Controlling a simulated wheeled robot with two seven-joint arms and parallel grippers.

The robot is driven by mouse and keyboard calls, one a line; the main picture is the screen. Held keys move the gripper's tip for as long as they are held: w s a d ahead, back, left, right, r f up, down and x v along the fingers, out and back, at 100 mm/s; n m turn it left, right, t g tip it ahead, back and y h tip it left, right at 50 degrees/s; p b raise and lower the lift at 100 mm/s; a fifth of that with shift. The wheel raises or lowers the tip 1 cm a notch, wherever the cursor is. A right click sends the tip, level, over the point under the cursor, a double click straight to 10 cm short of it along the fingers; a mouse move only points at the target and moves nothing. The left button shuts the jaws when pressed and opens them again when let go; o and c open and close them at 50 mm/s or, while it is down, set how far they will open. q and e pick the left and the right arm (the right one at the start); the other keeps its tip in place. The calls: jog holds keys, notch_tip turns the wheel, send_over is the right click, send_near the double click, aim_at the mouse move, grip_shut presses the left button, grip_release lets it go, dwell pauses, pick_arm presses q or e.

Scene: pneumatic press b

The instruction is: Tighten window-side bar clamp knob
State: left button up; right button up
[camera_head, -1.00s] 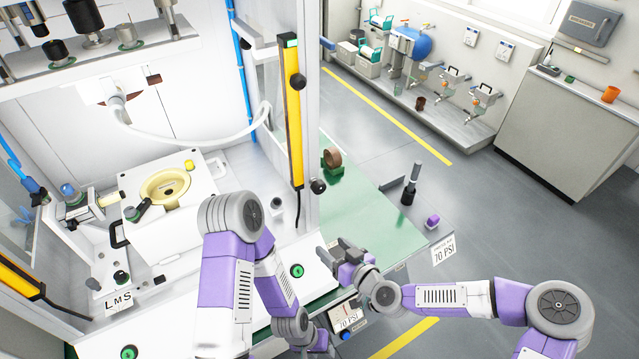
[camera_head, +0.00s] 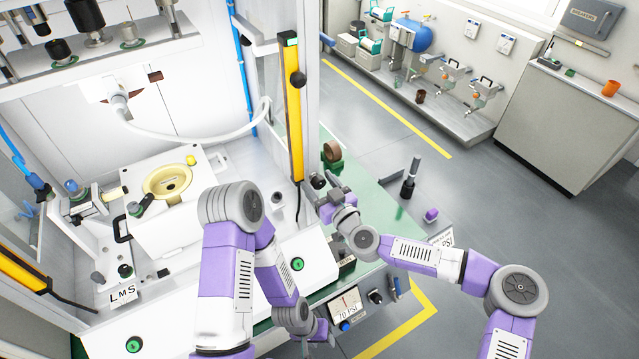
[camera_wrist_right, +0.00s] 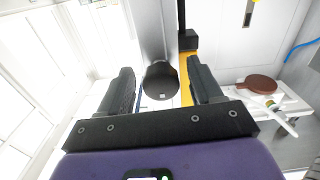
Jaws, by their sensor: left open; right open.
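A black round knob (camera_head: 318,182) sits low on the grey post beside the upright yellow bar (camera_head: 293,120). A second black knob (camera_head: 298,80) is higher on that bar. My right gripper (camera_head: 316,196) is open at the lower knob. In the right wrist view the knob (camera_wrist_right: 161,80) shows between the open fingers of my right gripper (camera_wrist_right: 160,82), with gaps on both sides and no visible grip. My left gripper (camera_head: 318,334) is low in the head view, near the press's front edge, with its fingers hard to make out; it is open.
The press's white front panel and pressure gauge (camera_head: 345,302) are near my arms.

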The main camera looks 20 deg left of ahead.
jog(key=c, duration=1)
jog(key=shift+a+f+m+b, duration=0.1)
jog(key=shift+f+m+b, duration=0.1)
jog(key=shift+m+b, duration=1.65)
jog(key=shift+c, duration=0.2)
jog(key=m+b, duration=0.4)
jog(key=m, duration=0.1)
jog(key=shift+b, duration=0.35)
jog(key=m+b, duration=0.3)
jog(key=m, duration=0.2)
jog(key=shift+s+a, duration=0.1)
jog(key=shift+a, duration=0.05)
jog(key=m+b, duration=0.3)
jog(key=m, duration=0.1)
jog(key=shift+r+m, duration=0.15)
jog(key=shift+m, duration=0.1)
jog(key=shift+b, duration=0.3)
